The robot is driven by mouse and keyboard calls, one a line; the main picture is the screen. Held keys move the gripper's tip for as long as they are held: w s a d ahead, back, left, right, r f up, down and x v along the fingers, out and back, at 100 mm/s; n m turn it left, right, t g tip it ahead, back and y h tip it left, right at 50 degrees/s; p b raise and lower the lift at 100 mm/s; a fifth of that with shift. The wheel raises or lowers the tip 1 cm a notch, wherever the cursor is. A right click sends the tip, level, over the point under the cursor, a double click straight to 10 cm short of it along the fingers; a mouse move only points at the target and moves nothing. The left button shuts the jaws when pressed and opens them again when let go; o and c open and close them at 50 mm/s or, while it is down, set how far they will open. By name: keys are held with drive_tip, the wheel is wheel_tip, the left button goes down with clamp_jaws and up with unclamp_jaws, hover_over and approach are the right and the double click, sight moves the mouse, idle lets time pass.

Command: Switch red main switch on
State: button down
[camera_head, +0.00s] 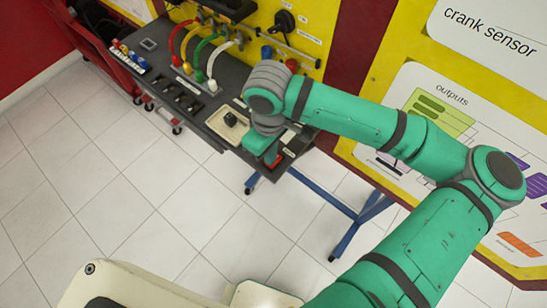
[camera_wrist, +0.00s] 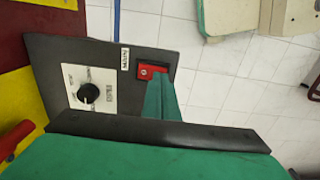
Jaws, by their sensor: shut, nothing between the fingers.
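The red main switch (camera_wrist: 146,71) shows in the wrist view on the dark panel (camera_wrist: 117,59), beside a small white label (camera_wrist: 125,59). My green gripper (camera_wrist: 161,90) is shut and empty, with its fingertips right at the switch and covering part of it. I cannot tell whether they touch it. In the head view my gripper (camera_head: 266,152) points down at the near right end of the panel (camera_head: 180,75). A bit of red (camera_head: 274,160) shows beside the fingers there; the rest of the switch is hidden.
A black rotary knob (camera_wrist: 89,93) on a pale plate sits next to the switch. Coloured cables (camera_head: 205,50) stand farther along the panel. The yellow board (camera_head: 300,35) rises behind it. The tiled floor (camera_head: 120,170) in front is clear.

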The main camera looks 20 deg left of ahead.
drive_tip(key=shift+f, duration=0.75)
idle(0.4)
wheel_tip(320, 180, up, 7)
idle(1.0)
idle(0.5)
